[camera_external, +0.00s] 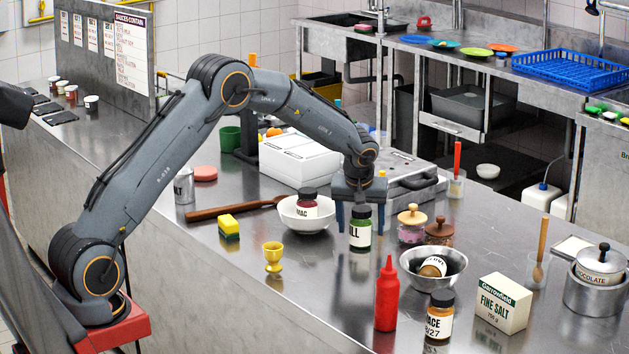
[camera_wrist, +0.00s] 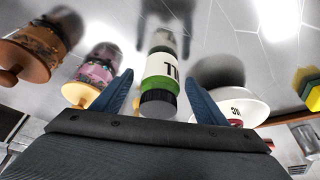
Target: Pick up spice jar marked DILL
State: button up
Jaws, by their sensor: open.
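The spice jar marked DILL (camera_external: 360,228) stands upright on the steel counter. It has a dark lid, green contents and a white label, of which "LL" shows in the external view. My gripper (camera_external: 352,215) is above and around its upper part, with its blue fingers apart. In the wrist view the jar (camera_wrist: 161,80) lies between the two open fingers of my gripper (camera_wrist: 163,95), with a gap on each side. The jar stands on the counter, and nothing is held.
Two lidded jars, one pink (camera_external: 412,224) and one brown (camera_external: 439,233), stand close on the right. A metal bowl (camera_external: 433,280), red bottle (camera_external: 387,295) and yellow egg cup (camera_external: 273,257) are nearer the front.

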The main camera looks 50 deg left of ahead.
jog(key=shift+x, duration=1)
jog(key=c, duration=1.3)
jog(key=shift+r, duration=0.1)
